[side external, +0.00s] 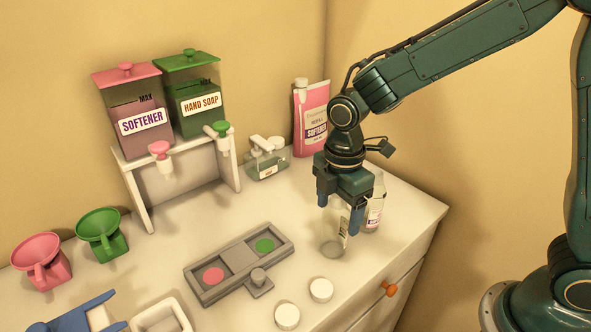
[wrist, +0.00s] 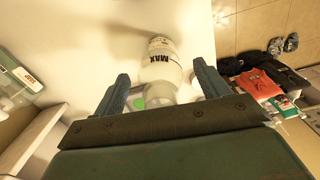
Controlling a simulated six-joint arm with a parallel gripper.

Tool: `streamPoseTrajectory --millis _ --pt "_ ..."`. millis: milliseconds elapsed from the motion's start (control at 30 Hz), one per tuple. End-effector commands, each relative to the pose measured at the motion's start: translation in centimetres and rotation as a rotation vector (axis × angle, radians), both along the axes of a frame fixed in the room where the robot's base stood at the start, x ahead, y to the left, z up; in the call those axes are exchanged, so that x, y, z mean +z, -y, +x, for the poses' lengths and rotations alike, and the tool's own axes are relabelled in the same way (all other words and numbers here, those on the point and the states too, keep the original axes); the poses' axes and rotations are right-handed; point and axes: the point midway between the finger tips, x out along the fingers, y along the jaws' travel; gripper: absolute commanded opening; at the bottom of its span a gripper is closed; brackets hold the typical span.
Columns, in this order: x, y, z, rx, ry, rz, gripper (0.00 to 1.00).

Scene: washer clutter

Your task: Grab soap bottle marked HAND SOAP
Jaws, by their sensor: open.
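A green-lidded dispenser marked HAND SOAP (side external: 200,103) stands on the white shelf at the back. My gripper (side external: 339,215) is open over the right side of the counter, fingers pointing down. A clear bottle (side external: 333,240) stands between and below its fingers, partly hidden by them. The wrist view shows a clear bottle marked MAX (wrist: 160,72) between the two open fingers, with no clear contact; its product name is not readable. A second clear bottle (side external: 374,213) with a small label stands just behind and right of the gripper. A small pump bottle (side external: 267,163) stands farther back.
A pink SOFTENER dispenser (side external: 136,118) stands beside the green one. A pink refill pack (side external: 311,120) is near the wall. A grey two-well tray (side external: 215,290), white caps (side external: 321,290), and pink (side external: 42,262) and green (side external: 103,235) funnels are on the counter. Open counter lies between shelf and tray.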

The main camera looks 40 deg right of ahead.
Motion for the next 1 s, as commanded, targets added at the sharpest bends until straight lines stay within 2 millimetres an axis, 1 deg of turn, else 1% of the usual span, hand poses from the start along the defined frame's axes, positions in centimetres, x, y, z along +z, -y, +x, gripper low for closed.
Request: streamPoseTrajectory --millis 267,300,367,400,467,500,567,600,633,667,1000 --pt "0.04 0.0 0.01 0.0 0.0 0.0 0.74" --pt "0.04 0.0 0.01 0.0 0.0 0.0 0.7" --pt "0.05 -0.01 0.02 0.0 0.0 0.0 0.59" --pt "0.05 -0.01 0.02 0.0 0.0 0.0 0.51" --pt "0.05 -0.01 0.02 0.0 0.0 0.0 0.39" --pt "0.05 -0.01 0.02 0.0 0.0 0.0 0.31" --pt "0.05 -0.01 0.02 0.0 0.0 0.0 0.19" --pt "0.05 -0.01 0.02 0.0 0.0 0.0 0.16" --pt "0.05 -0.01 0.02 0.0 0.0 0.0 0.16" --pt "0.06 -0.01 0.02 0.0 0.001 0.0 0.11" --pt "0.41 -0.01 0.05 0.0 0.002 0.001 0.11"
